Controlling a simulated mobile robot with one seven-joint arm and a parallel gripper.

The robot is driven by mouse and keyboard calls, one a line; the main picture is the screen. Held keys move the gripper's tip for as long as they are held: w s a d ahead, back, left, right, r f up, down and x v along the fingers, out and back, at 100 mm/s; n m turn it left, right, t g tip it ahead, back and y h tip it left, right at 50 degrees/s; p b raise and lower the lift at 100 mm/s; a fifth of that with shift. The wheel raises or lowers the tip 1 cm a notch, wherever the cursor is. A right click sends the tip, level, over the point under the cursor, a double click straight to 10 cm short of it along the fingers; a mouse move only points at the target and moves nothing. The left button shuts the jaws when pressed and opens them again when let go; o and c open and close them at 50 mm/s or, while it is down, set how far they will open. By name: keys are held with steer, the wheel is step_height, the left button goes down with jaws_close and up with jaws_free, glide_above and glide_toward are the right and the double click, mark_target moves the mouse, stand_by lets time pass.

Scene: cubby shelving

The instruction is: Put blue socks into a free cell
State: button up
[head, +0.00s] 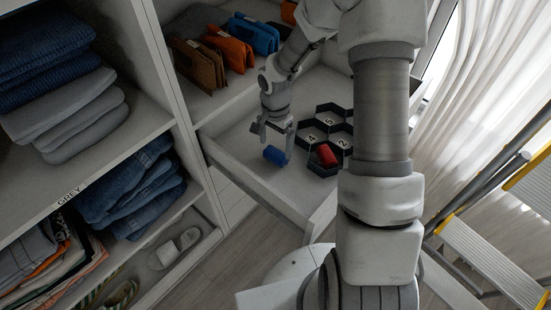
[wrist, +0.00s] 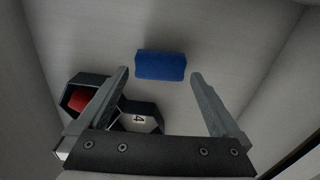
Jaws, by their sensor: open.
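The blue socks (head: 275,155) are a small roll lying on the floor of the open drawer, left of the cell organizer. In the wrist view the blue socks (wrist: 161,65) lie just beyond the fingertips, roughly centred between them. My gripper (head: 277,130) is open and empty above the socks; in the wrist view its two fingers (wrist: 160,75) are spread wide. The dark hexagonal organizer (head: 322,110) has numbered cells; 2, 4 and 5 are readable and look empty. Red socks (head: 327,155) sit in one front cell. My arm hides part of the organizer's right side.
The drawer's front wall (head: 250,187) and side walls enclose the space. Folded brown, orange and blue clothes (head: 228,50) stand on the shelf behind. Shelves of jeans (head: 130,195) are at left, a ladder (head: 490,260) at right. Drawer floor around the socks is clear.

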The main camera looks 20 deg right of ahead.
mark_target(275, 152)
step_height(275, 152, down, 4)
steer(key=shift+r+b, duration=0.2)
steer(key=shift+b, duration=0.3)
steer(key=shift+c, duration=0.2)
steer(key=c, duration=1)
steer(key=shift+r, duration=0.1)
steer(key=shift+r+p, duration=0.3)
steer(key=shift+r, duration=0.15)
steer(key=r, duration=0.1)
steer(key=r+p, duration=0.1)
steer(key=r, duration=0.2)
steer(key=shift+d+p, duration=0.25)
steer(key=shift+p, duration=0.15)
steer(key=s+d+r+p, duration=0.3)
steer(key=s+d+r, duration=0.25)
steer(key=d, duration=0.45)
steer(key=w+d+m+p, duration=0.1)
steer(key=w+d+m, duration=0.1)
steer(key=d, duration=0.2)
steer(key=w+d+m+p, duration=0.1)
steer(key=w+d+m, duration=0.1)
steer(key=d, duration=0.2)
steer(key=w+d+r+m+p, duration=0.1)
steer(key=w+d+m, duration=0.1)
steer(key=w+d, duration=0.1)
steer(key=shift+w+d+m, duration=0.1)
steer(key=shift+d+m, duration=0.2)
steer(key=shift+d, duration=0.45)
